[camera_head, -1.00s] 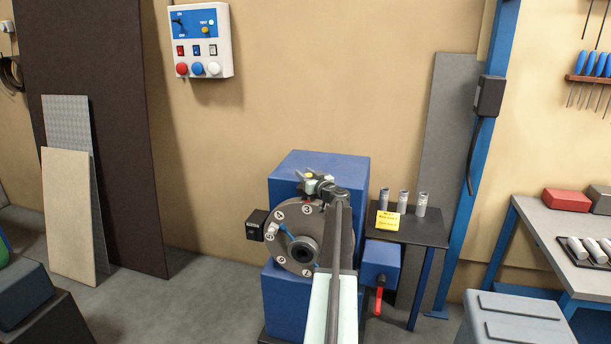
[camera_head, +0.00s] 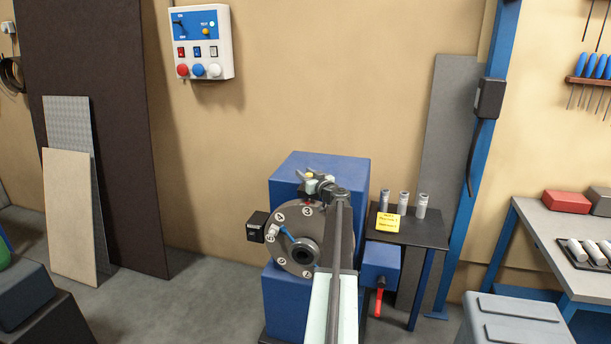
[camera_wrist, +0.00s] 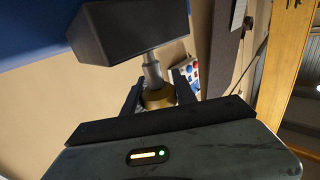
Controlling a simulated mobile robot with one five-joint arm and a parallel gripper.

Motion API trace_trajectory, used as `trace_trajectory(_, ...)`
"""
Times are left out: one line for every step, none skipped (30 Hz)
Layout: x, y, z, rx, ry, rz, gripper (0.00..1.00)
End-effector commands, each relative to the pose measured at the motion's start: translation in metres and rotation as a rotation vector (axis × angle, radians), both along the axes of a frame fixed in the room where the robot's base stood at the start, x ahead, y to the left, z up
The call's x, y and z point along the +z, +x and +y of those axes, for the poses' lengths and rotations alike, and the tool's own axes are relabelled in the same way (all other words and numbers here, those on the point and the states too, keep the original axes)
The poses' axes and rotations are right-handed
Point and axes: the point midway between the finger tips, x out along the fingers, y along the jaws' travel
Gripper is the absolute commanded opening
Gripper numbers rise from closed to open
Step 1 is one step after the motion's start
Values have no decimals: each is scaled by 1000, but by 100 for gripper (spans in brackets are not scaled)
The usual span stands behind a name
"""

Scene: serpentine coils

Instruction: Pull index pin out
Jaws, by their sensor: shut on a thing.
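The index pin shows in the wrist view as a brass-yellow knob (camera_wrist: 158,98) on a silver shaft (camera_wrist: 152,70). The shaft runs up to a dark block (camera_wrist: 128,32). My gripper (camera_wrist: 160,90) has a dark finger on each side of the knob and is shut on it. In the head view my gripper (camera_head: 318,184) is at the top of the round grey dial plate (camera_head: 293,255), with a small yellow spot of the knob (camera_head: 309,175) beside it. My arm hides the plate's right side. How far the shaft sits in the block cannot be told.
The plate is on a blue machine (camera_head: 318,165), with a black box (camera_head: 257,225) at its left. A blue box with a red lever (camera_head: 379,300) is at lower right. A small dark table (camera_head: 425,230) holds grey cylinders and a yellow note. A control panel (camera_head: 201,42) hangs above.

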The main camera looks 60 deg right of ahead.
Motion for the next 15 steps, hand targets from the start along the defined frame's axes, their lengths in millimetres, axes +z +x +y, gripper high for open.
trace_trajectory(14, 0, 0, 0, -1, 0, 0)
trace_trajectory(17, 0, 0, 0, -1, 0, 0)
trace_trajectory(19, 0, 0, 0, -1, 0, 0)
trace_trajectory(19, 0, 0, -1, 0, -1, 0)
trace_trajectory(18, 0, -1, -1, 0, -1, 0)
trace_trajectory(16, 0, -1, -1, -1, -2, 0)
trace_trajectory(16, 0, -1, -2, 0, -2, 0)
trace_trajectory(16, 0, -1, -2, 0, -2, 0)
trace_trajectory(16, 0, -1, -2, 0, -2, 0)
trace_trajectory(16, 0, -1, -2, 0, -4, 0)
trace_trajectory(16, 0, -1, -2, 0, -4, 0)
trace_trajectory(16, 0, -1, -2, 0, -4, 42)
trace_trajectory(16, 0, -1, -2, 0, -4, 50)
trace_trajectory(16, 0, -1, -2, 0, -4, 55)
trace_trajectory(16, 0, -1, -2, 1, -3, 55)
